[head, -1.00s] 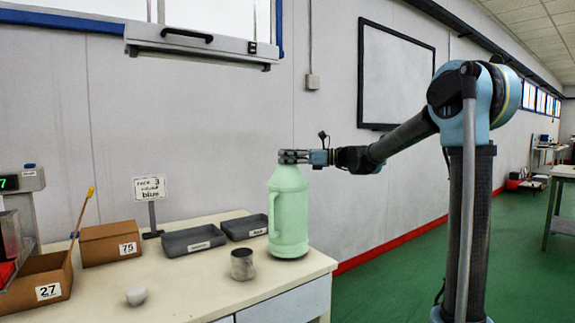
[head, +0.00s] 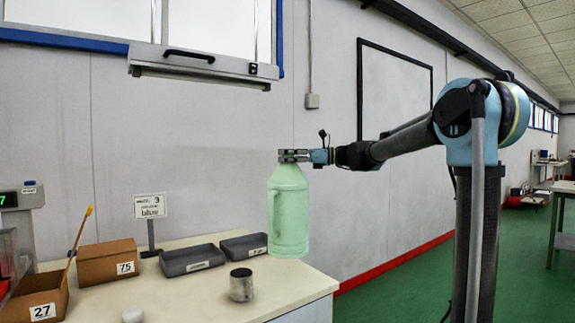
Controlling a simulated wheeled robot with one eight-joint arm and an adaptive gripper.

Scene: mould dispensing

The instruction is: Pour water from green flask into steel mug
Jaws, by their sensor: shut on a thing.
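The green flask (head: 289,215) hangs upright from my gripper (head: 293,156) in the head view. My gripper is shut on the flask's top, coming in from the right. The flask's bottom seems to be off the table, near its right end. Its handle is on its left side. The steel mug (head: 241,286) stands upright on the table, to the left of the flask and lower in the picture. The mug's inside is mostly hidden, and I cannot tell whether it holds anything.
Two dark grey trays (head: 192,269) (head: 244,252) lie behind the mug. A sign on a stand (head: 150,206), cardboard boxes (head: 108,275) (head: 40,306) and a small white object (head: 133,315) are further left. Bare white tabletop (head: 190,301) surrounds the mug.

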